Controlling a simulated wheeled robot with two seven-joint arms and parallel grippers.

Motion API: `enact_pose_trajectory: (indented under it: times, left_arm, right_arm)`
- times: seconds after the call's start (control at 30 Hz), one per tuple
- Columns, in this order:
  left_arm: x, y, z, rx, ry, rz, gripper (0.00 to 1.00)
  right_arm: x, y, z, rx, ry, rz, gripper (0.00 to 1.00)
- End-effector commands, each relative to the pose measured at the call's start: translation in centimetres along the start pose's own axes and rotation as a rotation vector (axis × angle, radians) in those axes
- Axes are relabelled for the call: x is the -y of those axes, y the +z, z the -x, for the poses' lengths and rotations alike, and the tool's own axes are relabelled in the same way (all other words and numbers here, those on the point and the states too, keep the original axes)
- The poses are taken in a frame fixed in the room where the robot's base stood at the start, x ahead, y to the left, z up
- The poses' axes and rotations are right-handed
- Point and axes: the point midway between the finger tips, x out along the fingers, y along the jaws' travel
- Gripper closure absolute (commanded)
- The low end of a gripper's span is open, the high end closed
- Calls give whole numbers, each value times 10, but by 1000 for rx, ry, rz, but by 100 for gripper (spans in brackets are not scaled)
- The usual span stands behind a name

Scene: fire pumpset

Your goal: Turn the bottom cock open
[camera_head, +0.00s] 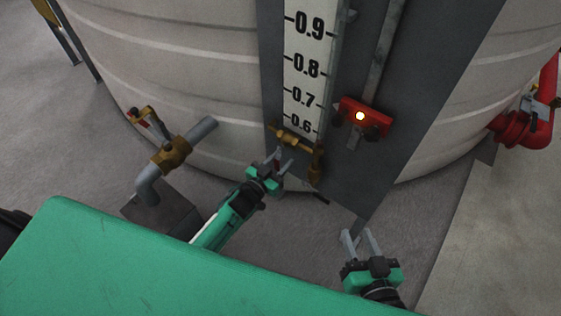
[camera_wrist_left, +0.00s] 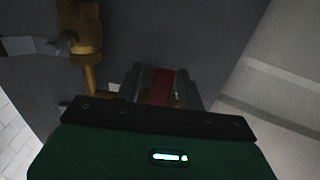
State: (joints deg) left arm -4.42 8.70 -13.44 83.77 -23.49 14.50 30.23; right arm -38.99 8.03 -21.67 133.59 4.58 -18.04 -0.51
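The bottom cock is a brass valve (camera_head: 297,141) at the foot of the level gauge on the tank, with a brass body hanging at its right. In the left wrist view a brass fitting (camera_wrist_left: 86,38) shows at upper left. My left gripper (camera_head: 280,160) is just below the cock, its two fingers apart. In the left wrist view a red piece, seemingly the cock's handle (camera_wrist_left: 162,84), lies between the left fingers (camera_wrist_left: 158,88); I cannot tell whether they touch it. My right gripper (camera_head: 360,240) is open and empty, low at the right.
A white level scale (camera_head: 307,65) runs up the tank (camera_head: 190,70). A red box with a lit yellow lamp (camera_head: 366,117) is right of it. A brass valve on a pipe (camera_head: 172,152) stands at left, and red piping (camera_head: 525,125) at far right.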

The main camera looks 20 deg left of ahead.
Motion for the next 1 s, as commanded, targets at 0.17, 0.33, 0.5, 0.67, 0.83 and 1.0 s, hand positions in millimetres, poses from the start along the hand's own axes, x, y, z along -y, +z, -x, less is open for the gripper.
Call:
enact_pose_trajectory:
  times: [0.17,0.33,0.5,0.67,0.83,1.0]
  left_arm:
    - [0,0,-2,1,0,1,61]
    - [0,0,-2,0,0,1,69]
    - [0,0,-2,0,0,1,100]
    - [0,0,-2,0,0,0,100]
    - [1,0,-2,0,0,-14,100]
    - [6,-1,-2,-1,0,-72,100]
  right_arm:
    - [0,-1,0,-9,-1,0,64]
    - [0,-1,0,-9,-1,0,64]
    - [0,-1,0,-8,0,0,64]
    - [0,-1,0,-8,0,0,64]
    - [0,0,0,-1,0,-1,64]
    - [1,4,1,28,-2,-4,64]
